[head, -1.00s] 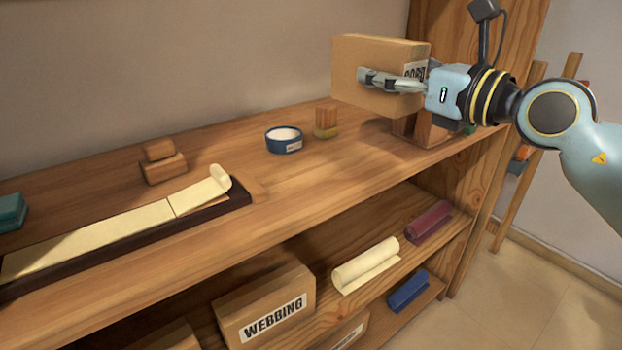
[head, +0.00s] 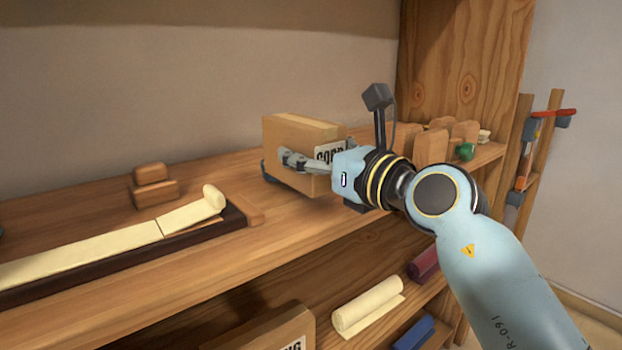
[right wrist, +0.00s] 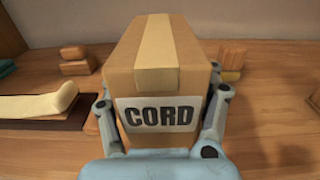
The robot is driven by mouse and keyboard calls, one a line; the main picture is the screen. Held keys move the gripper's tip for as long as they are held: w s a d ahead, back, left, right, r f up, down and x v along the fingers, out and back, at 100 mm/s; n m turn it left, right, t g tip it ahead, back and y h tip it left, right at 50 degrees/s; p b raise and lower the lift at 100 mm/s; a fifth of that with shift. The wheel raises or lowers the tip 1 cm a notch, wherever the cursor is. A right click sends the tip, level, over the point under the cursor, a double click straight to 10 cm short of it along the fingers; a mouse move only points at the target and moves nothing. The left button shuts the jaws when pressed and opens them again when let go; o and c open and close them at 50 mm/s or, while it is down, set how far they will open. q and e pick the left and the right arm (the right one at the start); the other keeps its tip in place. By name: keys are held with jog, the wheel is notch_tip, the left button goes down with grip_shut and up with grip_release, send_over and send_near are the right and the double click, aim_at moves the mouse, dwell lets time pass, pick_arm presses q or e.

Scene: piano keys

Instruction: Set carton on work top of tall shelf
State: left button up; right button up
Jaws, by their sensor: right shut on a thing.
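The carton (head: 288,140) is a brown box with a tape strip and a CORD label. My right gripper (head: 298,162) is shut on its sides; in the right wrist view the carton (right wrist: 155,80) sits upright between both fingers. In the head view it is over the middle of the work top (head: 225,255) of the tall shelf. I cannot tell whether its underside touches the wood. The blue dish is mostly hidden behind the carton, with a bit of blue at its lower left. My left gripper is not in view.
Stacked wooden blocks (head: 153,188) and a dark tray with a cream roll (head: 185,215) lie left of the carton. Wooden blocks (head: 432,143) and a green ball (head: 464,151) stand at the right end. The lower shelf holds a cream roll (head: 367,305).

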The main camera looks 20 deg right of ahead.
notch_tip(320, 180, down, 4)
jog(key=shift+r+b, duration=0.25)
jog(key=shift+b, duration=0.45)
jog(key=shift+r, duration=0.1)
jog(key=o, duration=1.4)
